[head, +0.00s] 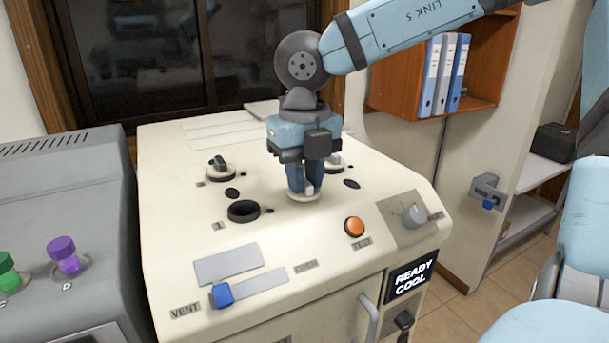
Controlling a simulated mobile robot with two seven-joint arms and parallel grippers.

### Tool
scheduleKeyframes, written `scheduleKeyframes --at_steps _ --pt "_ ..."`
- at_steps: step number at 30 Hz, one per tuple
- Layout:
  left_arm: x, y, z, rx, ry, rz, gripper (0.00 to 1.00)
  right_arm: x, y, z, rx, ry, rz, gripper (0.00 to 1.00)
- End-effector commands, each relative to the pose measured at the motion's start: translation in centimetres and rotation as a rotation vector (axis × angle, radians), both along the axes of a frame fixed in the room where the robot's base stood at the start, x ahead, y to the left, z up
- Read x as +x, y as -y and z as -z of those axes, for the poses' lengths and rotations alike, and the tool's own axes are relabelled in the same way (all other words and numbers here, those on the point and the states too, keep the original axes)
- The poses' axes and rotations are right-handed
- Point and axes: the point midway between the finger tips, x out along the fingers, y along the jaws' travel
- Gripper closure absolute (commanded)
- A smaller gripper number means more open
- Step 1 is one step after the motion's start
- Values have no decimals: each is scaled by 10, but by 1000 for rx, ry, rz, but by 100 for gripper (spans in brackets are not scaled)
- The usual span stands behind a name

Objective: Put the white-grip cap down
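My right gripper (303,190) points straight down over the front middle of the cream machine top (165,170). Its fingers are closed around the pale grip of the white-grip cap (303,198). The cap's round cream base shows just below the fingertips, close to the machine top. I cannot tell whether it rests on the top or is slightly above it, and anything beneath it is hidden. My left gripper is not in view.
An open black-rimmed port (244,211) is left of the gripper. An orange button (354,227), a grey knob (414,215) and a blue slider (221,295) are nearer the front.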

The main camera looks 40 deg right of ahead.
Motion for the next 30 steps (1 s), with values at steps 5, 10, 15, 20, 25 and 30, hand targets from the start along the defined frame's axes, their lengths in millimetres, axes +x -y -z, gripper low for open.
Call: scheduleKeyframes --at_steps 5,10,15,20,25,30 --pt "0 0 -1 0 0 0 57 0 0 -1 0 0 0 61" --pt "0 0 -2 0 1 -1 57 0 0 -1 -1 0 0 61" --pt "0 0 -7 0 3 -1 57 1 0 -10 -1 3 1 61" --pt "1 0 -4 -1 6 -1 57 1 0 -42 -2 6 2 61" --pt "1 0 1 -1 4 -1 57 1 0 -80 -2 4 3 61" --pt "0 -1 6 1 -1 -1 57 1 0 -109 -2 3 2 61"
